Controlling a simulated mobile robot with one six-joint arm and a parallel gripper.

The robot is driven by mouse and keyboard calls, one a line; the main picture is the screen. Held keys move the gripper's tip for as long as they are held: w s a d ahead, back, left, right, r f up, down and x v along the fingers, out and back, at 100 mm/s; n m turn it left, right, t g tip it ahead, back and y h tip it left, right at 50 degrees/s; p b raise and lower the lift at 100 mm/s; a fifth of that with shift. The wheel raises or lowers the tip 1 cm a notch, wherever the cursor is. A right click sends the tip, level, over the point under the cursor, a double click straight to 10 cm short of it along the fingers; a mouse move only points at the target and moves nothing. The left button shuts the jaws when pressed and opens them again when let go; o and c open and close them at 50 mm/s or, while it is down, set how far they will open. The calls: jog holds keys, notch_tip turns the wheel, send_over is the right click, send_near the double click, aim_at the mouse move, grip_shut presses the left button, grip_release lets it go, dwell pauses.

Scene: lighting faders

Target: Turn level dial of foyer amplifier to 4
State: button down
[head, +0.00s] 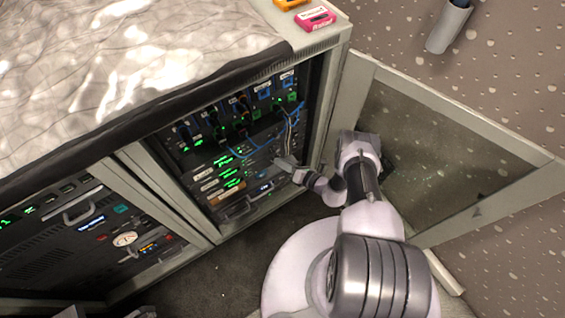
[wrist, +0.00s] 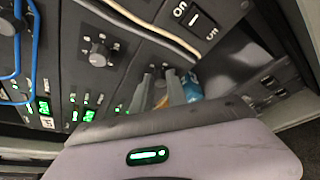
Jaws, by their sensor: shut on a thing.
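My gripper (wrist: 161,88) is at the front of the equipment rack (head: 210,165) in the open cabinet. In the head view the gripper (head: 284,163) reaches the lower right part of the rack from the right. In the wrist view its two fingers are close together against a dark panel, shut on a small part taken to be a dial. The fingers hide most of it, and its pointer and scale cannot be read. Another dark round dial (wrist: 98,55) with pale marks around it sits to the upper left, apart from the fingers. No label naming the foyer amplifier is legible.
The glass cabinet door (head: 435,150) stands open at the right, close to my arm. Blue cables (head: 238,152) hang across the rack's front. A second rack with a round gauge (head: 125,239) is at the left. Pink and orange boxes (head: 315,18) lie on top.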

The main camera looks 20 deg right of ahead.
dwell(0.4)
jog(key=c, duration=1.3)
grip_release()
jog(key=p+v, duration=0.5)
jog(key=v, duration=1.2)
jog(key=shift+s, duration=0.2)
